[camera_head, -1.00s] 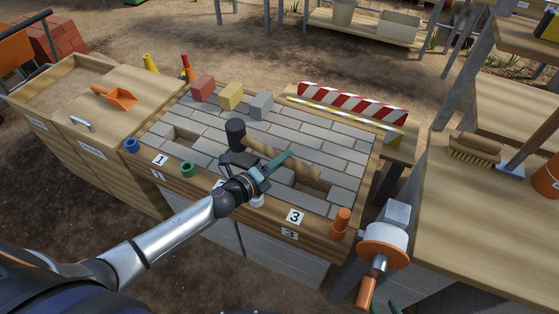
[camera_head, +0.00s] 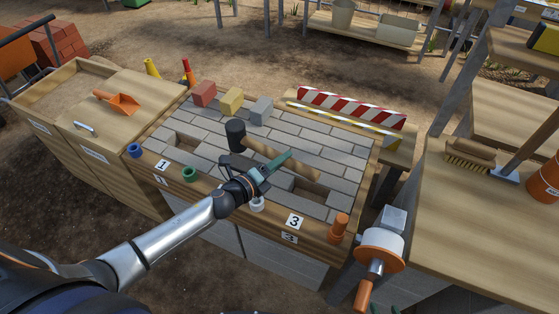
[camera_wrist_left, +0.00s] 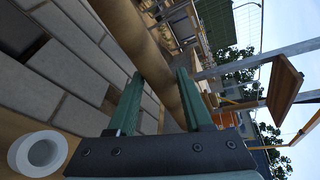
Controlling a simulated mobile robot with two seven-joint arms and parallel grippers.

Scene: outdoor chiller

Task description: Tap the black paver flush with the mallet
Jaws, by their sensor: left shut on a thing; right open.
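The mallet has a black head (camera_head: 236,133) and a wooden handle (camera_head: 300,168). My left gripper (camera_head: 278,166) is shut on the handle, above the paved bench; the handle also runs between its green fingers in the left wrist view (camera_wrist_left: 158,82). The black paver is not clearly seen in the head view, where my left gripper and arm cover part of the paving. A dark block or opening (camera_wrist_left: 22,38) shows at the wrist view's left edge; I cannot tell which. The green fingertips of my right gripper (camera_head: 381,308) barely show at the bottom edge, apart and empty.
The paving (camera_head: 335,155) has open slots near labels 1 (camera_head: 162,165) and 3 (camera_head: 294,221). Red (camera_head: 204,93), yellow (camera_head: 231,100) and grey (camera_head: 262,110) blocks stand at its back. Coloured rings line the front edge. A white-and-orange tool (camera_head: 382,247) stands at the right corner.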

